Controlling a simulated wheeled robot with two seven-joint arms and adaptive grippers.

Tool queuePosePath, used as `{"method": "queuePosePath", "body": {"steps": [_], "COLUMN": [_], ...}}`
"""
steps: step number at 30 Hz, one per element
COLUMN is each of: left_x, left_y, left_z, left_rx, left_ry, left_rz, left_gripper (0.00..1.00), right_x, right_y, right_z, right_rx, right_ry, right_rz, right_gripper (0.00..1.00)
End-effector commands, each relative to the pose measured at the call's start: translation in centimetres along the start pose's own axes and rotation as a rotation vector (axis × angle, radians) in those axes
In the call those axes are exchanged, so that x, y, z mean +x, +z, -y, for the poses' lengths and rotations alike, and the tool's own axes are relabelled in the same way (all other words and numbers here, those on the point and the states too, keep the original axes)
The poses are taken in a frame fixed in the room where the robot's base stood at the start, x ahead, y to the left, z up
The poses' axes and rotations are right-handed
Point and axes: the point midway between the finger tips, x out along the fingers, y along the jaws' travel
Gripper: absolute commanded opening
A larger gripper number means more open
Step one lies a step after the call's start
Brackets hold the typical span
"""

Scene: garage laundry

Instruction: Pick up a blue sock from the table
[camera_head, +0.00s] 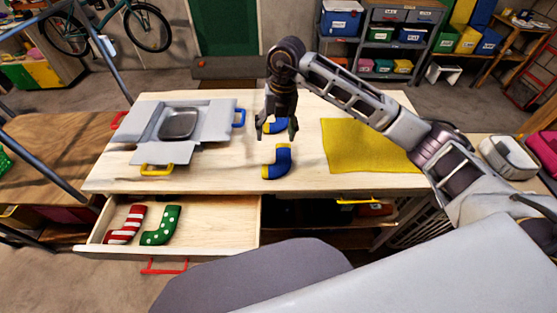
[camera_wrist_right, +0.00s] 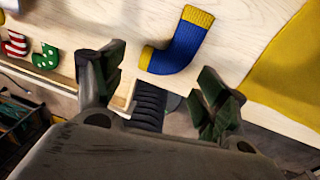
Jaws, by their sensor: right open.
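In the head view, one blue sock (camera_head: 284,159) with a yellow toe lies on the light wooden table (camera_head: 225,180) near its front edge. A second blue sock (camera_head: 273,128) with yellow lies just behind it, partly hidden by my right gripper (camera_head: 278,130). That gripper points down, open and empty, over the second sock. In the right wrist view, a blue sock (camera_wrist_right: 182,45) with a yellow ribbed cuff and yellow toe lies beyond the spread fingers (camera_wrist_right: 158,88), apart from them. My left gripper is not in view.
A grey open-flapped holder (camera_head: 213,112) with a metal pan is on the table's left. A yellow cloth (camera_head: 365,150) lies right. The open drawer (camera_head: 205,225) below holds a red-white striped sock (camera_head: 125,226) and a green dotted sock (camera_head: 161,226).

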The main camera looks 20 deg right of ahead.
Motion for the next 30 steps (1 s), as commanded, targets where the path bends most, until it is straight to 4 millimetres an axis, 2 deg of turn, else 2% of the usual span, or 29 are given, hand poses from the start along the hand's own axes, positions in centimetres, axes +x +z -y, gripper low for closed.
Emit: {"method": "queuePosePath", "body": {"steps": [3, 6, 12, 18, 23, 30], "left_x": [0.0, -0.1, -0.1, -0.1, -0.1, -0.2], "left_y": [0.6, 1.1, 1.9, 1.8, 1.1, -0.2], "left_z": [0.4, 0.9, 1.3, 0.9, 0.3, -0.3], "left_rx": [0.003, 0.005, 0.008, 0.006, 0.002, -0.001], "left_ry": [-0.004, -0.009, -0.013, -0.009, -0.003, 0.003], "left_rz": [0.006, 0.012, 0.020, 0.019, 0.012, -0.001], "left_gripper": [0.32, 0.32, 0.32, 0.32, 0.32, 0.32], "right_x": [-0.9, -1.2, -1.3, -1.2, -0.4, 2.3], "right_y": [1.0, 1.3, 1.4, 1.3, 1.3, 1.4], "right_z": [2.0, 2.9, 3.1, 3.1, 3.1, 3.5], "right_rx": [0.041, 0.060, 0.065, 0.064, 0.064, 0.063], "right_ry": [-0.081, -0.116, -0.126, -0.124, -0.123, -0.124], "right_rz": [0.024, 0.034, 0.035, 0.035, 0.033, 0.033], "right_gripper": [0.73, 0.73, 0.73, 0.73, 0.73, 0.73]}}
